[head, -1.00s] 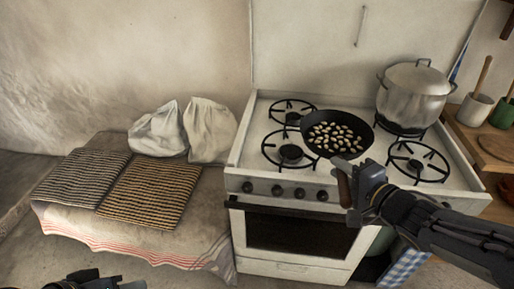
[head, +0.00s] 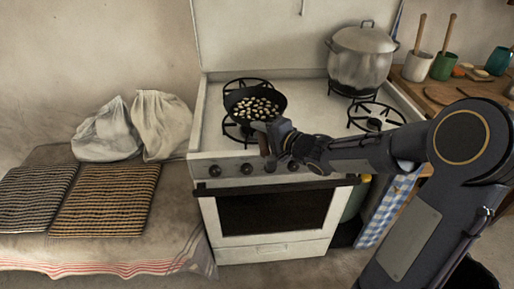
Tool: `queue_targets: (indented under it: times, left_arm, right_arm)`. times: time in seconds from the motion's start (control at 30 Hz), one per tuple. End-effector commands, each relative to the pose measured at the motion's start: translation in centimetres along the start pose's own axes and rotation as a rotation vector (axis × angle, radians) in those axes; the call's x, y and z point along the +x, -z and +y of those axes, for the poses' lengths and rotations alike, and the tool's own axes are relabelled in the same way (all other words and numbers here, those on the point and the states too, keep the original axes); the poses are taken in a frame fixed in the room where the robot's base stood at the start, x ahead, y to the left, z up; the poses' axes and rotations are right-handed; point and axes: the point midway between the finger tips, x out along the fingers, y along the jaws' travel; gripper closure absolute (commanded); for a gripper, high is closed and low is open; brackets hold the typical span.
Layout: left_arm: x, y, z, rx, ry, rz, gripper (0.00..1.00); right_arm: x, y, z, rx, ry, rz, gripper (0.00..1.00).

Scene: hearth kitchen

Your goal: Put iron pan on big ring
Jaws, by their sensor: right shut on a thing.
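The black iron pan (head: 240,103), holding several pale pieces like beans or nuts, is over the left side of the white stove. My right gripper (head: 271,136) is shut on its handle at the pan's front. The front left ring (head: 233,131) is partly hidden under the pan. The back left ring (head: 246,82) shows just behind the pan. The front right ring (head: 375,122) is bare. I cannot tell which ring is the big one, or whether the pan touches a grate. My left gripper is out of view.
A lidded metal pot (head: 358,62) stands on the back right ring. Wooden counter (head: 425,100) at right holds a white crock (head: 418,66) and a green crock (head: 443,66). Pale sacks (head: 163,125) and striped mats (head: 103,200) lie on the left bench. The stove's middle is clear.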

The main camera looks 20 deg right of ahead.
Motion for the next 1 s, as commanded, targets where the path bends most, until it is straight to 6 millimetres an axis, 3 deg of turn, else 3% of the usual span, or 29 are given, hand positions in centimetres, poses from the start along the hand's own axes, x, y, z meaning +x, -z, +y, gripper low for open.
queue_targets:
  times: [0.27, 0.57, 0.97, 1.0]
  left_arm:
    - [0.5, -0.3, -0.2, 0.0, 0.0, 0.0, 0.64]
    - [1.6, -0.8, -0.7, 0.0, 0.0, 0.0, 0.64]
    - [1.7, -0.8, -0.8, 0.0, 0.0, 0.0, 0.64]
    - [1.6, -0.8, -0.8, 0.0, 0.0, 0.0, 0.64]
  right_arm:
    - [1.6, 0.3, 0.8, -0.007, 0.01, -0.001, 1.0]
    - [2.9, 0.2, 4.3, -0.007, 0.009, -0.001, 1.0]
    - [3.0, 0.2, 4.7, -0.006, 0.01, 0.0, 1.0]
    - [3.0, 0.1, 5.0, -0.001, 0.001, 0.0, 0.75]
